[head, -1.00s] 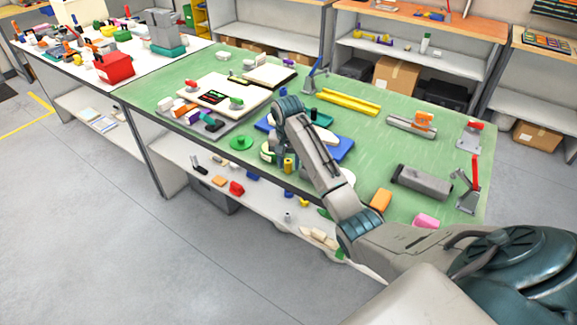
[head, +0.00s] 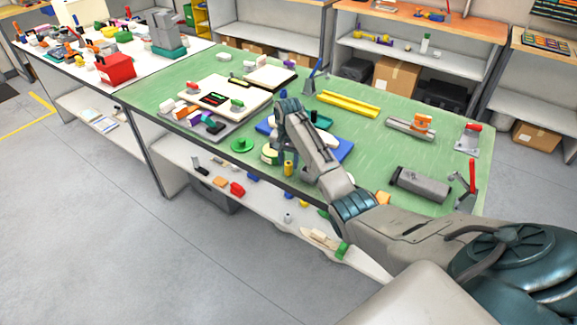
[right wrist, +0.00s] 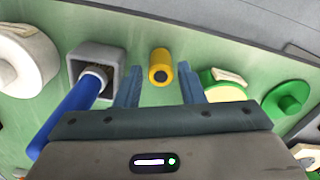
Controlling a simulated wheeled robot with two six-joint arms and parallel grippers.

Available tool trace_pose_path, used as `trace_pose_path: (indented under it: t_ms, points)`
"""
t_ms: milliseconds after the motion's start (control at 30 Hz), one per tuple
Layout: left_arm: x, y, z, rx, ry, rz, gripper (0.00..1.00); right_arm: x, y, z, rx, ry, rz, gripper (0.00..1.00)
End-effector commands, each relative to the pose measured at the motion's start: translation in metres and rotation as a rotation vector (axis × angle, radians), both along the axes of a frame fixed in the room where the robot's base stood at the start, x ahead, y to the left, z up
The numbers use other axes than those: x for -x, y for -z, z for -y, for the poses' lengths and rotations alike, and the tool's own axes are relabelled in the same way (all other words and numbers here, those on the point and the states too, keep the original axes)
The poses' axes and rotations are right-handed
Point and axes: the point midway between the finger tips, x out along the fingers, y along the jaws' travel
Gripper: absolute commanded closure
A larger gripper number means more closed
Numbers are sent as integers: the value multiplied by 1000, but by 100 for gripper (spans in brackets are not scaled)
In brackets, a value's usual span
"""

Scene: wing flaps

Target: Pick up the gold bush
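The gold bush (head: 288,168) is a small yellow cylinder standing near the front edge of the green table. In the right wrist view the bush (right wrist: 160,67) shows its dark bore, between the tips of my right gripper. My right gripper (right wrist: 158,80) is open, with one blue-grey finger on each side of the bush and green table visible in both gaps. I cannot tell how far the fingertips are above the table. In the head view my wrist partly hides this gripper. My left gripper is not in view.
In the right wrist view, a grey square holder with a blue-handled tool (right wrist: 78,108) stands close left of the fingers. A green and cream round part (right wrist: 222,86) is close right, with a green knobbed disc (right wrist: 287,98) beyond. A white ring (right wrist: 25,60) lies far left.

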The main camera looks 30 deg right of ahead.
Motion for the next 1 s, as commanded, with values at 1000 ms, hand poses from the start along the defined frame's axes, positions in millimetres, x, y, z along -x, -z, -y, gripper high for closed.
trace_pose_path:
  t_ms: [1000]
  points:
    - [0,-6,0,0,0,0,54,-2,18,1,2,0,3,99]
